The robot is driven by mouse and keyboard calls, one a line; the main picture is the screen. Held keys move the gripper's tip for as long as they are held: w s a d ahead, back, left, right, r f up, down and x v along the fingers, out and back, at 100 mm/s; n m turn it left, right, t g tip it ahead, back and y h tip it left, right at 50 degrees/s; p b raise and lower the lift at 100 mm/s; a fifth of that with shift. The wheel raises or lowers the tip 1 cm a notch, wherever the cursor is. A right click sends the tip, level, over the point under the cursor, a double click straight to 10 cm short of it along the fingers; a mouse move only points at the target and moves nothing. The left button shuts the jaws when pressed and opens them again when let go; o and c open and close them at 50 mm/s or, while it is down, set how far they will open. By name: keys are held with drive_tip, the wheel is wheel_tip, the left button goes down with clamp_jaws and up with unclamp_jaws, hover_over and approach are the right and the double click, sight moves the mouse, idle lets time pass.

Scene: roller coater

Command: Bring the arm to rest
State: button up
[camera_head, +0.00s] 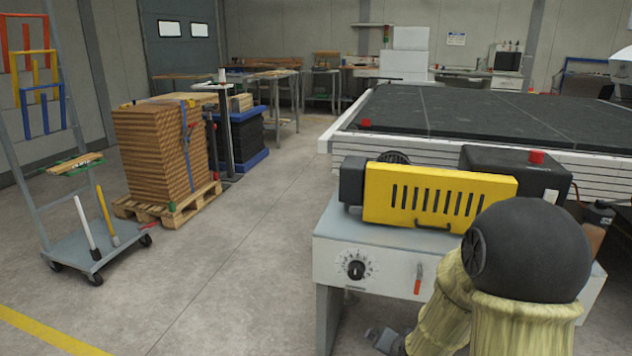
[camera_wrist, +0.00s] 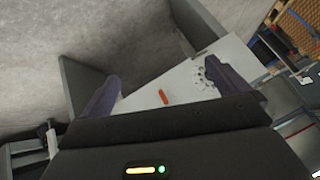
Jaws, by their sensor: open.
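My arm (camera_head: 528,255), with a black elbow and pale yellow-beige sleeves, is folded at the lower right of the head view, in front of the machine. In the wrist view my gripper (camera_wrist: 164,72) is open, its two dark fingers wide apart with nothing held between them. The machine's pale front panel (camera_wrist: 190,80) lies beyond the fingers. A red-orange handle (camera_wrist: 163,97) shows between them, and a dial scale shows beside the right finger, partly covered. In the head view the fingers cannot be made out clearly.
The roller coater (camera_head: 340,230) has a yellow slotted guard (camera_head: 440,195), a black dial (camera_head: 355,269) and a red-orange handle (camera_head: 418,278). A dark conveyor (camera_head: 450,115) stretches behind. A board stack (camera_head: 155,155) on a pallet and a trolley (camera_head: 85,245) stand left. Floor between is clear.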

drive_tip(key=s+a+r+n+g, duration=0.1)
drive_tip(key=s+r+n+g, duration=0.2)
drive_tip(key=s, duration=0.4)
drive_tip(key=s+a+r+n+g, duration=0.1)
drive_tip(key=s+r+n+g, duration=0.15)
drive_tip(key=s, duration=0.45)
drive_tip(key=w+p+v, duration=0.2)
drive_tip(key=p+v, duration=0.9)
drive_tip(key=p, duration=0.1)
drive_tip(key=w+r+p+v, duration=0.1)
drive_tip(key=w+p+v, duration=0.2)
drive_tip(key=p+v, duration=0.9)
drive_tip(key=w+p+v, duration=0.2)
drive_tip(key=p+v, duration=1)
drive_tip(key=shift+w+r, duration=0.25)
drive_tip(key=shift+r, duration=0.15)
drive_tip(key=shift+n, duration=0.25)
